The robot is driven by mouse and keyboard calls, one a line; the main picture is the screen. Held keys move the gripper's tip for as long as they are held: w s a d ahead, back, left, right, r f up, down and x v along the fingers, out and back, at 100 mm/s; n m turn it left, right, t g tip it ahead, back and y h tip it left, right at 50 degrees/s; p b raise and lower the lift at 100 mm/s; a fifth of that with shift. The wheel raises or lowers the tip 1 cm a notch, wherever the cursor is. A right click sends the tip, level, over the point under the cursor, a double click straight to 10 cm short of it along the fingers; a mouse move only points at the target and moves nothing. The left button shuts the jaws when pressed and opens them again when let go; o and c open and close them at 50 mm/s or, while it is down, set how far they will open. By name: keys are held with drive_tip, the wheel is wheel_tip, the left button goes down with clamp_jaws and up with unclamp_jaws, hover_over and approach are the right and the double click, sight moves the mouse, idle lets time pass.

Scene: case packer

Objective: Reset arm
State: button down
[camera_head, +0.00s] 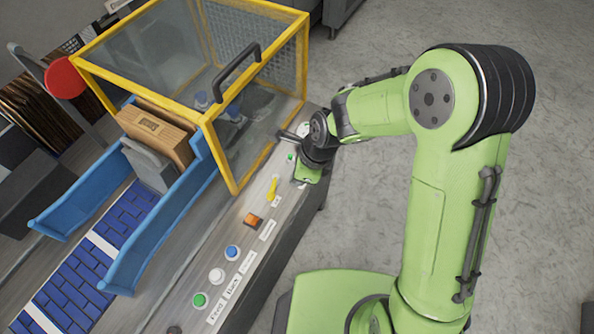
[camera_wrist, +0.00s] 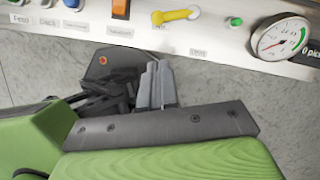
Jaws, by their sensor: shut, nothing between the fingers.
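My green arm reaches in from the right of the head view. Its wrist and my gripper (camera_head: 312,158) are beside the outer edge of the control panel, near the guard's front corner; the fingertips are hard to make out there. In the wrist view my gripper (camera_wrist: 157,84) shows its grey fingers together, with nothing held. They are over the grey floor, just below the panel edge in the picture. A yellow lever (camera_wrist: 176,15) and an orange switch (camera_wrist: 121,9) are on the panel above them.
The panel (camera_head: 180,320) also has several buttons, including a green one (camera_wrist: 236,21), and a gauge (camera_wrist: 281,38). A yellow-framed clear guard (camera_head: 235,150) stands behind. A cardboard carton (camera_head: 155,130) sits between blue guides (camera_head: 165,225). Open floor (camera_head: 560,130) lies to the right.

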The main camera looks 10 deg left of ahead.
drive_tip(key=shift+r, duration=0.1)
drive_tip(key=d+r+n+t+h, duration=0.1)
drive_tip(key=d+r+n+t, duration=0.1)
drive_tip(key=d+r+n, duration=0.45)
drive_tip(key=s+d+r+n+t+h, duration=0.2)
drive_tip(key=s+d+r+n+t, duration=0.1)
drive_tip(key=s+d+r+n, duration=0.8)
drive_tip(key=s+d+r, duration=0.3)
drive_tip(key=shift+d+r+t, duration=0.2)
drive_tip(key=shift+d+t, duration=0.1)
drive_tip(key=shift+d, duration=0.05)
drive_tip(key=shift+n, duration=0.25)
